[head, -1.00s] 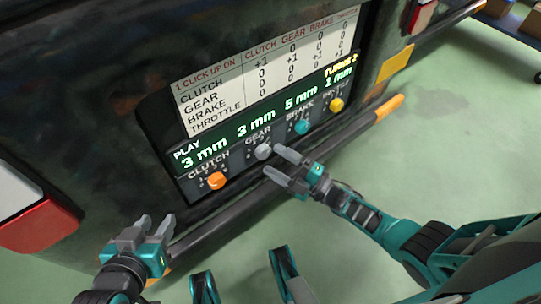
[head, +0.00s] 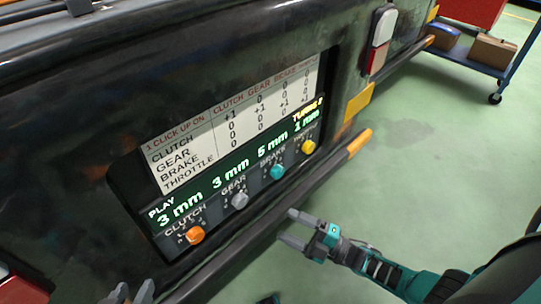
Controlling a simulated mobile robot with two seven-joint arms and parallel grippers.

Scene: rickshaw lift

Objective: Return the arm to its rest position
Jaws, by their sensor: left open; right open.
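My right gripper (head: 292,229) is in the lower middle of the head view, its two fingers apart and empty. It is in front of the dark bumper bar, to the right of and below the knobs, apart from them. My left gripper (head: 132,294) shows only its fingertips at the bottom edge; the rest is cut off. The panel carries an orange clutch knob (head: 196,236), a grey gear knob (head: 240,200), a teal brake knob (head: 277,171) and a yellow throttle knob (head: 308,147). The green display (head: 232,167) reads 3, 3, 5 and 1 mm.
The bumper bar (head: 262,226) runs below the panel and ends in an orange tip (head: 359,142). A blue cart (head: 459,53) with boxes stands at the upper right. The green floor (head: 440,140) to the right is clear.

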